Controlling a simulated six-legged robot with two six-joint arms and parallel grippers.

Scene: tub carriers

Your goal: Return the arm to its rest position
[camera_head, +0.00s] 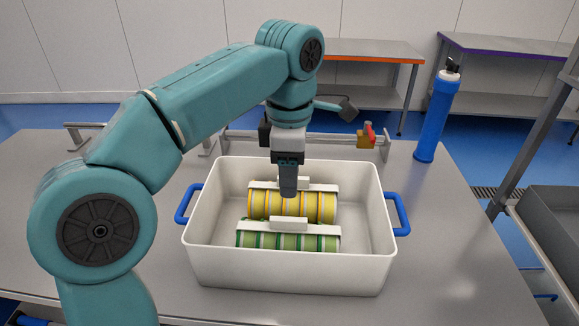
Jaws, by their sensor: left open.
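My left arm comes in from the left and bends down over a white tub with blue side handles (290,272). My left gripper (288,190) points down into the tub, at the yellow striped carrier. It is open; the fingers line up in this view, so the gap between them is hidden. Two carriers lie in the tub: a yellow striped one (327,208) behind and a green striped one (290,242) in front. Each has a white bar with a raised grip on top. The gripper partly covers the yellow one; whether they touch is unclear. My right gripper is not in view.
The tub stands on a grey table (440,240). A blue cylinder (436,118) stands at the table's back right. A rail with a brass valve and red handle (367,135) runs behind the tub. A grey bin (550,225) is at the far right.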

